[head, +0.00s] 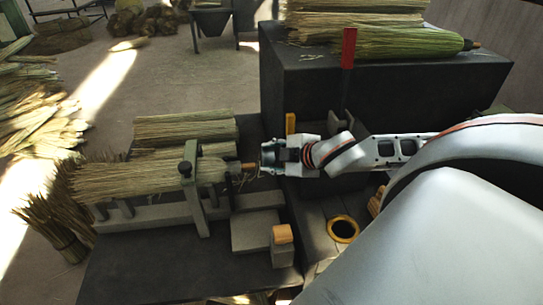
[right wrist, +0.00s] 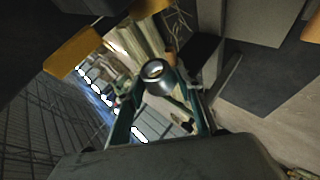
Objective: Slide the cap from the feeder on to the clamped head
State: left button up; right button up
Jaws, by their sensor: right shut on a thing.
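The clamped head (head: 130,180) is a bundle of pale straw lying level in a grey clamp (head: 189,165), its narrow end pointing right with an orange-brown stub (head: 248,166). My right gripper (head: 262,157) is at the stub's right side, coming in from the right. In the right wrist view its teal fingers are shut on the cap (right wrist: 157,76), a dark cup with a bright metal ring and a hole. Straw shows just beyond the cap. Whether the cap touches the stub cannot be told. I cannot clearly identify the feeder. My left gripper is not in view.
A grey post with an orange block on top (head: 282,234) stands in front of the gripper. A yellow upright piece (head: 290,124) is close behind it. A dark box (head: 400,85) bearing straw bundles stands behind. A yellow-rimmed hole (head: 343,229) lies right of the post.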

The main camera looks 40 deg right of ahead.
aim_at(240, 168)
jog(key=shift+w+d+f, duration=0.25)
jog(key=shift+w+f, duration=0.15)
jog(key=shift+f, duration=0.25)
jog(key=shift+w+d+f, duration=0.25)
jog(key=shift+w+f, duration=0.15)
jog(key=shift+f, duration=0.25)
jog(key=shift+w+a+f, duration=0.3)
jog(key=shift+w+f, duration=0.55)
jog(key=shift+f, duration=0.05)
jog(key=shift+w+a+f, duration=0.35)
jog(key=shift+w+f, duration=0.55)
jog(key=shift+w+a+f, duration=0.3)
jog(key=shift+w+f, duration=0.55)
jog(key=shift+f, duration=0.05)
jog(key=shift+w+a, duration=0.5)
jog(key=shift+a, duration=0.35)
jog(key=shift+w+a, duration=0.45)
jog(key=shift+a, duration=0.35)
